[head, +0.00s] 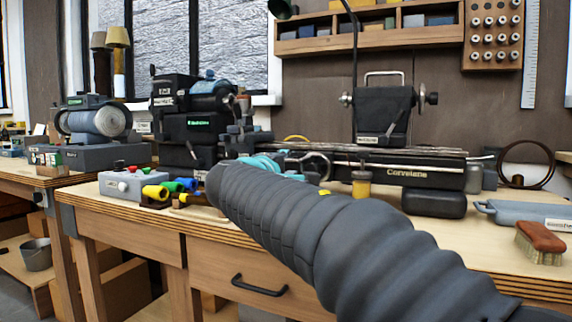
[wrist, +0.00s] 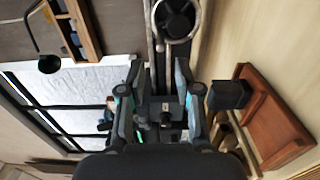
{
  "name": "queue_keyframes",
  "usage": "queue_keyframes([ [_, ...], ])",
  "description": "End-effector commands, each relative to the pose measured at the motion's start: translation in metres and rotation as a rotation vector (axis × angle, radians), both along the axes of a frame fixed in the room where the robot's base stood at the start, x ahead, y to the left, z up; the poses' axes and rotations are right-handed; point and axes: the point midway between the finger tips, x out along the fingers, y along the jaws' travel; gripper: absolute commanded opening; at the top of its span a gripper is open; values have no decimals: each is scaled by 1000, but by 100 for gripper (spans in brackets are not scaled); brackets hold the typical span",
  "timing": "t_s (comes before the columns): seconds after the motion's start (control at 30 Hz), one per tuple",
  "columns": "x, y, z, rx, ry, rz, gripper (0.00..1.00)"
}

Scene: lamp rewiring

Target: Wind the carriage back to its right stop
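The lathe bed (head: 425,172) runs across the bench, with the black headstock (head: 180,125) at its left. The dark carriage (head: 245,138) sits near the headstock, at the left part of the bed, partly hidden by my arm. A ringed handwheel (head: 316,166) shows just right of my gripper (head: 262,166), which is mostly hidden behind my arm in the head view. In the wrist view, my gripper's fingers (wrist: 160,85) stand apart with a visible gap. A round wheel with a dark hub (wrist: 175,18) lies beyond the fingertips. I cannot tell whether a finger touches anything.
The tailstock (head: 384,115) stands on the bed towards the right. A grey control box (head: 132,186) and colored handles (head: 156,192) lie at the bench's front left. A brush (head: 541,242) and a grey tray (head: 520,210) lie at the right. The front edge right of my arm is fairly clear.

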Motion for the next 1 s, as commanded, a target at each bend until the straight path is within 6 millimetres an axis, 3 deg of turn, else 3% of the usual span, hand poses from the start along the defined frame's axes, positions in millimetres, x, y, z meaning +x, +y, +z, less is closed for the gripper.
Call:
queue_keyframes([
  [0.5,47,-18,0,1,2,-2,33],
  [1.0,57,-21,0,2,2,0,33],
])
